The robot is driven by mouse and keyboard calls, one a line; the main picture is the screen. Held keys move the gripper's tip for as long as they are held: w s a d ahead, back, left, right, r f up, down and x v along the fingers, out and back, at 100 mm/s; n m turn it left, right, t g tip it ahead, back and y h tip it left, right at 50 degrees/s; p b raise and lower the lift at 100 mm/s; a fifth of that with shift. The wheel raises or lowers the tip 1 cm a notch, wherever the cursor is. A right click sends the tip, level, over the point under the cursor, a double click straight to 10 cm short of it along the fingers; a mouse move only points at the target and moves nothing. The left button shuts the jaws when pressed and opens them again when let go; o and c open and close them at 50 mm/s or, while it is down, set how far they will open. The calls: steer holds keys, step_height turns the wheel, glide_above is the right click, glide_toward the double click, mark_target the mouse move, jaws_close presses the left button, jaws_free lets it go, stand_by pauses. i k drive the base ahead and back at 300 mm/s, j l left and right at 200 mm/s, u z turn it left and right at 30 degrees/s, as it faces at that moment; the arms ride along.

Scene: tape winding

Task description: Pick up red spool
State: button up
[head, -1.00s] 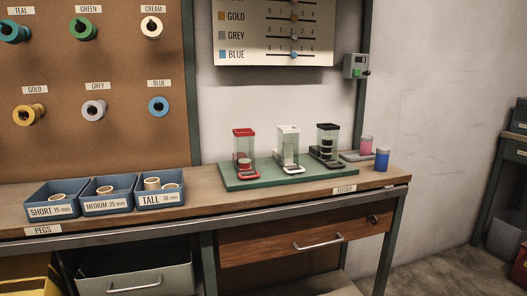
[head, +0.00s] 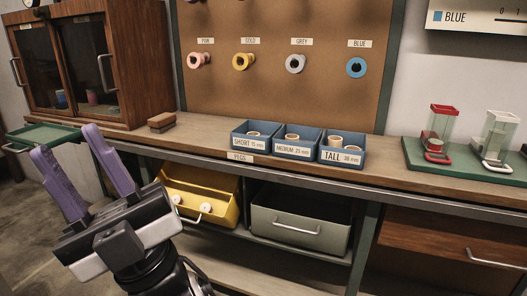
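I see no spool that I can name as the red one in the head view. A pink spool (head: 199,61), a gold spool (head: 242,61), a grey spool (head: 295,64) and a blue spool (head: 356,68) hang on the brown pegboard (head: 280,95), each under a label. My gripper (head: 66,140) is at the lower left, its two purple fingers apart with nothing between them. It is in front of the bench, well away from the hanging spools.
Blue trays of pegs (head: 292,155) stand on the bench. A glass-doored wooden cabinet (head: 122,62) holds small items, hard to make out. A red-framed dispenser (head: 438,125) stands on a green board. A yellow bin (head: 190,208) and a grey bin (head: 305,226) sit below.

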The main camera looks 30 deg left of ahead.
mark_target(176, 199)
steer(key=u, duration=1.55)
